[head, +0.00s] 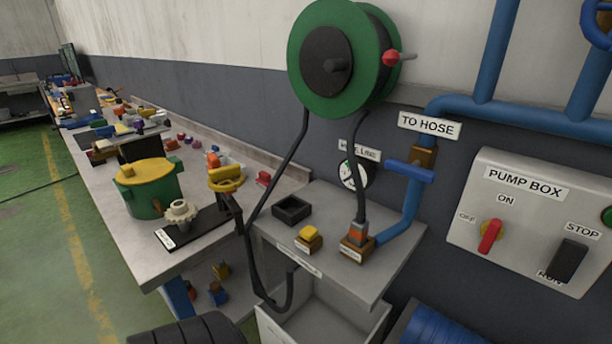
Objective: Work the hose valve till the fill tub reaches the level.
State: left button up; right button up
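The hose valve has a brass body (422,158) and a blue lever (410,171) lying roughly crosswise to the blue pipe, under a "TO HOSE" sign (429,125). The pale fill tub (372,324) stands low under the small grey bench, cut by the bottom edge. Its water level and any level mark cannot be made out. A black hose (281,183) runs from the green reel (300,92) down to a hooked end near the tub's left side. A round gauge (352,175) is partly behind the other hose run. Neither gripper is in view.
The small bench (385,276) bears a black tray (292,210), a yellow-topped block (309,236) and a hose fitting (357,242). A pump box (540,215) with red and black handles is at right. A long cluttered bench (150,270) runs left; green floor lies beyond.

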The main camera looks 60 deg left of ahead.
aim_at(413, 168)
jog(key=u, duration=1.5)
